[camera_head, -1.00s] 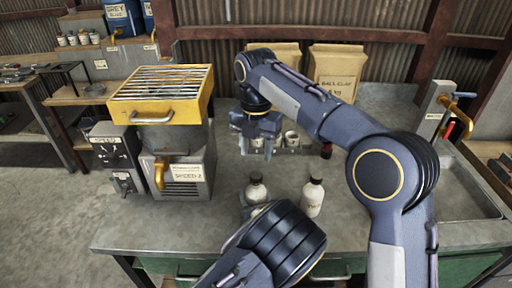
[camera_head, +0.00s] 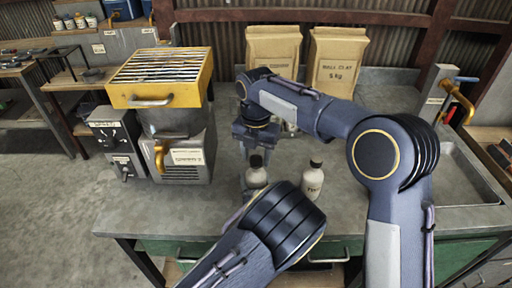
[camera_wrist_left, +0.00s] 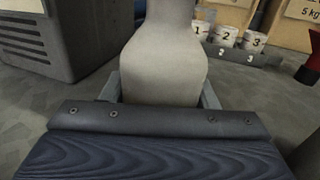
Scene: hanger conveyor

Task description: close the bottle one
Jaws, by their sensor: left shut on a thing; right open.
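A pale bottle with a dark top (camera_head: 256,176) stands at the left of a second one. Its pale body (camera_wrist_left: 165,65) fills the middle of the left wrist view, where its top is out of frame. My left gripper (camera_wrist_left: 160,92) is shut on this body; in the head view my arm hides it. My right gripper (camera_head: 256,147) points down, open, just above the dark top, with a finger to each side; I cannot tell whether it touches. The second bottle (camera_head: 312,182), dark-topped, stands upright to the right with a label I cannot read surely.
A yellow-topped machine (camera_head: 160,80) stands at the left of the grey bench (camera_head: 150,218). Two paper bags (camera_head: 337,62) stand at the back. Small numbered pots (camera_wrist_left: 225,36) sit behind the bottle. A sink (camera_head: 465,180) is at the right.

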